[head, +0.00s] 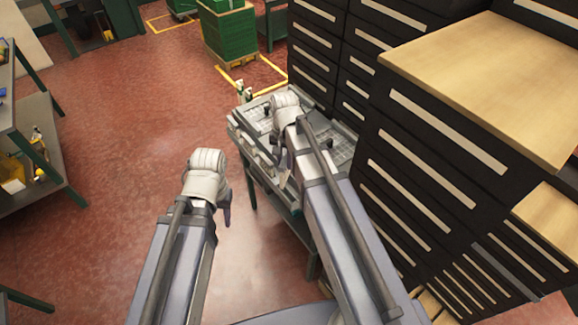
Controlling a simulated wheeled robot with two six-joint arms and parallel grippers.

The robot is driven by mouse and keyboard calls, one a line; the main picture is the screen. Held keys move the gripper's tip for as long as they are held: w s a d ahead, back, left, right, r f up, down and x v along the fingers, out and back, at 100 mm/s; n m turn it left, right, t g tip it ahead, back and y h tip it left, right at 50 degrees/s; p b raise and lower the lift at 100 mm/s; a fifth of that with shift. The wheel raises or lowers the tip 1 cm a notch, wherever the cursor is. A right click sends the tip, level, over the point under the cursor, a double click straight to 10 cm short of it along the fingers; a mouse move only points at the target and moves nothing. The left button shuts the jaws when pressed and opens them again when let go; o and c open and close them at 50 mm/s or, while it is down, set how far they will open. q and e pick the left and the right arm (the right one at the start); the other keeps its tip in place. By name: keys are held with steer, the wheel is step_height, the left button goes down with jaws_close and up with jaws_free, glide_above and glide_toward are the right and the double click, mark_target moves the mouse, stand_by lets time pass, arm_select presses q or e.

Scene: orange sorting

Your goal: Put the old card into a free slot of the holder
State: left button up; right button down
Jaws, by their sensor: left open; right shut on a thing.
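My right gripper (283,180) is over the grey cart (250,171), mostly hidden behind its own wrist and arm. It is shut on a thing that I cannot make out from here. My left gripper (227,210) is open, points down and hangs over the red floor to the left of the cart. I cannot pick out the old card or the card holder with certainty. Grey trays or panels (341,151) lie on the cart top, and my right arm covers part of it.
Black drawer cabinets (420,170) stand close along the cart's right side. Small bottles (243,92) stand at its far end. Shelves (45,165) are at the left, and a green stack (230,37) is at the back. The floor (120,150) between is clear.

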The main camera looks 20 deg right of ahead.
step_height(320, 180, down, 3)
steer(key=shift+w+d+r+b, duration=0.1)
steer(key=shift+d+r+b, duration=0.1)
steer(key=shift+b, duration=0.6)
steer(key=shift+f+b, duration=0.4)
steer(key=shift+b, duration=0.05)
steer(key=shift+r+n+p, duration=0.25)
steer(key=shift+n+p, duration=0.05)
steer(key=shift+n, duration=0.9)
steer(key=n, duration=0.3)
steer(key=shift+r+n, duration=0.3)
arm_select(q)
steer(key=shift+w+d+f+p, duration=0.15)
steer(key=shift+f+p, duration=0.3)
steer(key=shift+f, duration=0.45)
arm_select(e)
steer(key=n, duration=0.4)
steer(key=shift+r+n, duration=0.2)
steer(key=shift+n, duration=0.2)
arm_select(q)
steer(key=shift+f, duration=0.25)
arm_select(e)
steer(key=shift+f, duration=0.2)
arm_select(q)
step_height(320, 180, down, 10)
steer(key=b, duration=1)
steer(key=shift+r, duration=0.25)
arm_select(e)
step_height(320, 180, down, 10)
steer(key=shift+r, duration=0.25)
